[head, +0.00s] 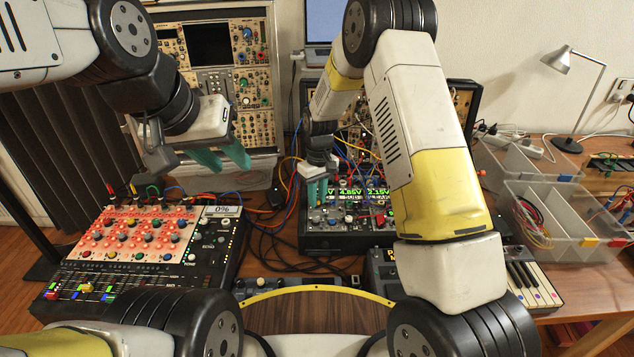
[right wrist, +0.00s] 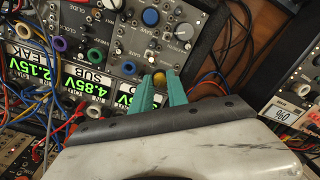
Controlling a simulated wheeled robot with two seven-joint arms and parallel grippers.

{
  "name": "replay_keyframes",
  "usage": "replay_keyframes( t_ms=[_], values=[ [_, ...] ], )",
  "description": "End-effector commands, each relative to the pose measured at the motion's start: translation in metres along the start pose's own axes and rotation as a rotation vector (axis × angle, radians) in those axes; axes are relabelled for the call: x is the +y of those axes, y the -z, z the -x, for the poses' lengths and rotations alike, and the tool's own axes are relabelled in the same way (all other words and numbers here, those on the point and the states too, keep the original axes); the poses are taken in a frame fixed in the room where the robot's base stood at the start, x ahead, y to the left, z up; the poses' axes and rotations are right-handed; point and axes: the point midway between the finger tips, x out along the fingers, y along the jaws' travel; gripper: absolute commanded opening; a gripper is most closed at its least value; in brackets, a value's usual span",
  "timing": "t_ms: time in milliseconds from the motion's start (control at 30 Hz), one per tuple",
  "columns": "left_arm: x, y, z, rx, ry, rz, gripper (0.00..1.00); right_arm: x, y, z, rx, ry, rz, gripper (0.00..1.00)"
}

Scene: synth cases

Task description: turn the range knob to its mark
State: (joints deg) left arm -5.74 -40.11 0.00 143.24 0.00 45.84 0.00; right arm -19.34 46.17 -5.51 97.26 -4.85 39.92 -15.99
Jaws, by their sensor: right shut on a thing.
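My right gripper (head: 317,202) is at the left part of the small rack module with green voltage displays (head: 364,199). In the right wrist view, its teal fingertips (right wrist: 158,84) are shut on a yellow knob (right wrist: 158,76) on the panel. I cannot read this knob's label or its mark, so I cannot tell its setting. In the head view the fingers hide the knob. My left gripper (head: 224,160) is open and empty, in the air above and behind the mixer with red-lit knobs (head: 137,236).
Patch cables (head: 283,200) lie around the rack, and several plug into it. A tall synth rack (head: 232,75) stands behind. Clear bins (head: 552,235), a small keyboard (head: 530,285) and a lamp (head: 575,95) are at the right. Other knobs crowd the gripped one.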

Motion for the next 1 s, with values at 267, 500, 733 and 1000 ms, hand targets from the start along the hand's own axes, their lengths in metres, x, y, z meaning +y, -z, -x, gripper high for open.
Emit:
replay_keyframes(
  t_ms=[267, 500, 733, 1000],
  values=[
    [0.0, 0.0, 0.0, 0.0, 0.0, 0.0, 0.36, 0.0, 0.001, 0.0015, 0.012, -0.001, -0.262, 0.0],
    [0.0, 0.0, 0.0, 0.0, 0.0, 0.0, 0.36, -0.0001, 0.0005, 0.0014, 0.018, -0.001, -0.47, 0.0],
    [0.0, 0.0, 0.0, 0.0, 0.0, 0.0, 0.36, 0.0002, 0.0005, 0.0014, 0.024, 0.0, -0.621, 0.0],
    [0.0, 0.0, 0.0, 0.0, 0.0, 0.0, 0.36, 0.0003, 0.0007, 0.0015, 0.028, 0.0, -0.718, 0.0]
  ],
)
